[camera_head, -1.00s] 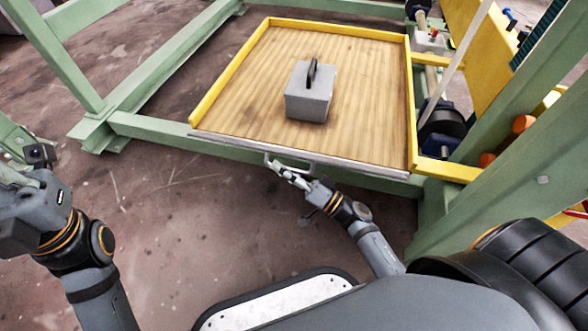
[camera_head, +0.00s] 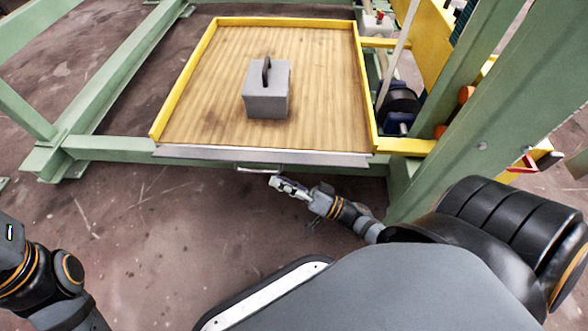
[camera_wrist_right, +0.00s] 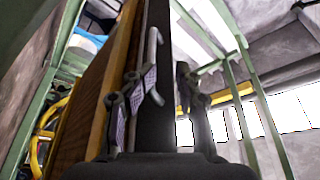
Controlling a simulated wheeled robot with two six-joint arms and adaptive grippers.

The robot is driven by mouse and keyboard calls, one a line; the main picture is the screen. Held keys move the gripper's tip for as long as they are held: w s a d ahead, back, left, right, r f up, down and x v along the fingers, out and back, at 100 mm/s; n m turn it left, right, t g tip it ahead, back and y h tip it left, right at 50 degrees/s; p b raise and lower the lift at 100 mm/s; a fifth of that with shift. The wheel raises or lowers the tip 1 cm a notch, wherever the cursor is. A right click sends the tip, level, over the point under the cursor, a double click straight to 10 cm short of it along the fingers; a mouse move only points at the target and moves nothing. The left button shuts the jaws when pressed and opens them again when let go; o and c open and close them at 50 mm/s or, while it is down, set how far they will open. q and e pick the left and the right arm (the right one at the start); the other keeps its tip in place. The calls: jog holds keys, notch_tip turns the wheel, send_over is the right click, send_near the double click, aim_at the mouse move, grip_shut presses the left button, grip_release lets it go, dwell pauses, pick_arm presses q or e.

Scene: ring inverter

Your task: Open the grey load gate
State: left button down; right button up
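The grey load gate (camera_head: 215,153) is a long, low strip along the front edge of the wooden load platform (camera_head: 205,85). A thin grey bar handle (camera_head: 258,170) sticks out from its front. My right gripper (camera_head: 275,183) is just in front of and below the handle's right end. In the right wrist view its fingers (camera_wrist_right: 165,90) stand apart, with a dark upright band between them. The light handle bar (camera_wrist_right: 153,48) shows beside the left finger; I cannot tell whether they touch. My left gripper is outside the view; only its arm shows at lower left.
A grey block (camera_head: 267,92) with a dark upright handle stands on the platform. Yellow rails (camera_head: 183,82) edge the platform. Green frame beams (camera_head: 110,148) run below and beside it, with a thick post (camera_head: 470,135) at right. The floor in front is open.

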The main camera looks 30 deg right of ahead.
jog(key=shift+p+v, duration=0.45)
jog(key=shift+v, duration=1.3)
jog(key=shift+c, duration=0.3)
